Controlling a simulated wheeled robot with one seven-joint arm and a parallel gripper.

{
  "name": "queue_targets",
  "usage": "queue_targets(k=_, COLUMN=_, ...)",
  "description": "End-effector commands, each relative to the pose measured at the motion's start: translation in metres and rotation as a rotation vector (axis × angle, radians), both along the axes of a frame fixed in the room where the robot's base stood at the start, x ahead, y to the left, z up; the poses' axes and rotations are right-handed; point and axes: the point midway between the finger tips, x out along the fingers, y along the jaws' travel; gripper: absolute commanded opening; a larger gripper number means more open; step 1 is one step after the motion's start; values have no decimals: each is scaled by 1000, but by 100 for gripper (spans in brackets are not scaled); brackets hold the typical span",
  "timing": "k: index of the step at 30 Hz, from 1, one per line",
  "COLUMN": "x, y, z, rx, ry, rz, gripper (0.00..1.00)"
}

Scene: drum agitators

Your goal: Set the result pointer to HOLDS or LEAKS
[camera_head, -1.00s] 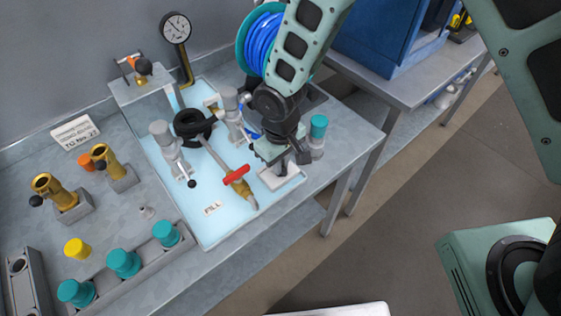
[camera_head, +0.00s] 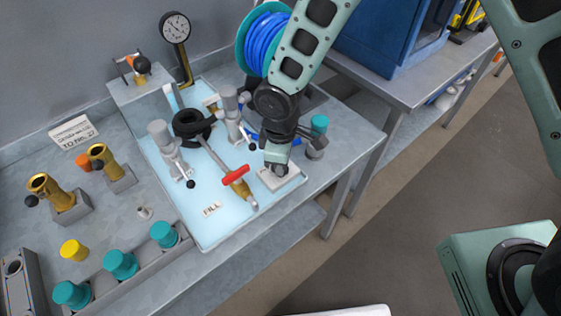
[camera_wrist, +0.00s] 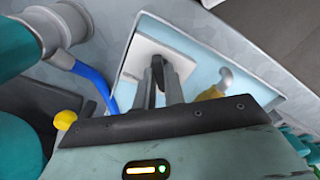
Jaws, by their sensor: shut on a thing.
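The result pointer's pale plate (camera_head: 286,181) lies at the right front corner of the light blue tray, and also shows in the wrist view (camera_wrist: 148,48). My gripper (camera_head: 279,168) is down at this plate. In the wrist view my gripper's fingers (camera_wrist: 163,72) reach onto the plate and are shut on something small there. The pointer itself is hidden by the fingers, so I cannot tell which way it points. The HOLDS and LEAKS marks cannot be read.
A brass valve with a red handle (camera_head: 236,176) stands just left of the plate. A grey fitting with a teal cap (camera_head: 318,137) stands behind it at right. Clamps, a black ring (camera_head: 194,125) and a gauge (camera_head: 175,28) are further left. The table's front edge is close.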

Motion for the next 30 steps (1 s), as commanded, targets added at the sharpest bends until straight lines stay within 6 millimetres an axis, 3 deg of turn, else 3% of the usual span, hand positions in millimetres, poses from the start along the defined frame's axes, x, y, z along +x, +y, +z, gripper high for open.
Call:
queue_targets(k=15, x=0, y=0, z=1, rx=0, ry=-1, rz=21, gripper=0)
queue_targets(k=16, x=0, y=0, z=1, rx=0, ry=-1, rz=21, gripper=19)
queue_targets(k=18, x=0, y=0, z=1, rx=0, ry=-1, rz=21, gripper=33)
queue_targets(k=30, x=1, y=0, z=9, rx=2, ry=-3, rz=18, gripper=33)
